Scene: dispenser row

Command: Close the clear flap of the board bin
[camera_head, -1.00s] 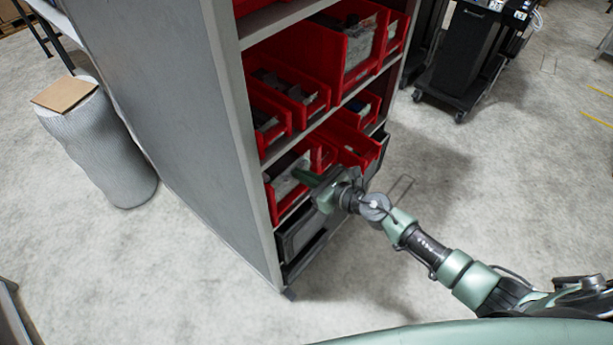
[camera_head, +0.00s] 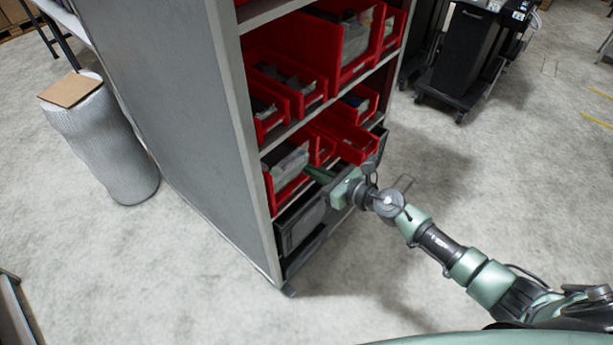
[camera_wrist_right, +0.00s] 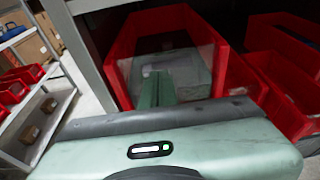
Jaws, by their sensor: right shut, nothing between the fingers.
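The board bin appears to be the red bin (camera_head: 281,192) at the near end of a lower shelf, with grey-green contents inside. In the right wrist view the same red bin (camera_wrist_right: 118,50) fills the middle. A see-through grey pane, apparently the clear flap (camera_wrist_right: 190,48), shows across its front opening; its exact angle is hard to tell. My right gripper (camera_head: 312,171) is shut and empty, its green fingers pointing at the bin's front. In the right wrist view the fingertips (camera_wrist_right: 157,78) overlap the pane; contact cannot be told. My left gripper is out of view.
The grey shelf unit's side panel (camera_head: 160,110) stands left of the bins. Another red bin (camera_wrist_right: 275,88) is close on the right. A dark bin (camera_head: 300,225) sits below. A black cart (camera_head: 468,55) stands behind. The floor to the right is clear.

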